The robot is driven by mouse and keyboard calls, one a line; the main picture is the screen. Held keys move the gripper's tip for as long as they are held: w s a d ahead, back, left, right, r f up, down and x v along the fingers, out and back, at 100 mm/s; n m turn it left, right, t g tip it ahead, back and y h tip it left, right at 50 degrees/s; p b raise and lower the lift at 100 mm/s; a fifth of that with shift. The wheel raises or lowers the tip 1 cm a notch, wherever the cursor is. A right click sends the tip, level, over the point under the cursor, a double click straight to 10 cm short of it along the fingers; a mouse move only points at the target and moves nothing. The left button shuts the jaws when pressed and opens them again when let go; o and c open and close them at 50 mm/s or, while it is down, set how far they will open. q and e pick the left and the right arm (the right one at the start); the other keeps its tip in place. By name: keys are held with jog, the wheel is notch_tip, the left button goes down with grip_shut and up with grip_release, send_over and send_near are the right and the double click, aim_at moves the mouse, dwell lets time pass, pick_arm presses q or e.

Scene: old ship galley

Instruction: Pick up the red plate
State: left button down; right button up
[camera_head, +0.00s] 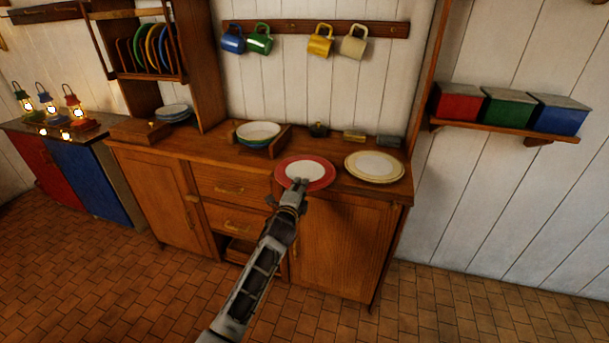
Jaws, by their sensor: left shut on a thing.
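The red plate (319,167) has a wide red rim and a white middle. It is at the front edge of the wooden counter, between the bowl stand and a cream plate. My left gripper (297,187) reaches up to its near rim and is shut on it. The gripper hides part of the near rim. I cannot tell whether the plate still touches the counter. My right gripper is not in view.
A cream plate (374,166) lies close on the right. A wooden stand with bowls (259,131) is behind left. Small items (354,136) line the back. Mugs (320,42) hang above. A shelf with coloured boxes (508,108) is at the right.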

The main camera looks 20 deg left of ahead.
pick_arm(q)
jog(key=shift+r, duration=0.1)
jog(key=shift+r, duration=0.85)
notch_tip(320, 180, up, 7)
jog(key=shift+f+p, duration=0.1)
jog(key=shift+p, duration=0.7)
jog(key=shift+r, duration=0.7)
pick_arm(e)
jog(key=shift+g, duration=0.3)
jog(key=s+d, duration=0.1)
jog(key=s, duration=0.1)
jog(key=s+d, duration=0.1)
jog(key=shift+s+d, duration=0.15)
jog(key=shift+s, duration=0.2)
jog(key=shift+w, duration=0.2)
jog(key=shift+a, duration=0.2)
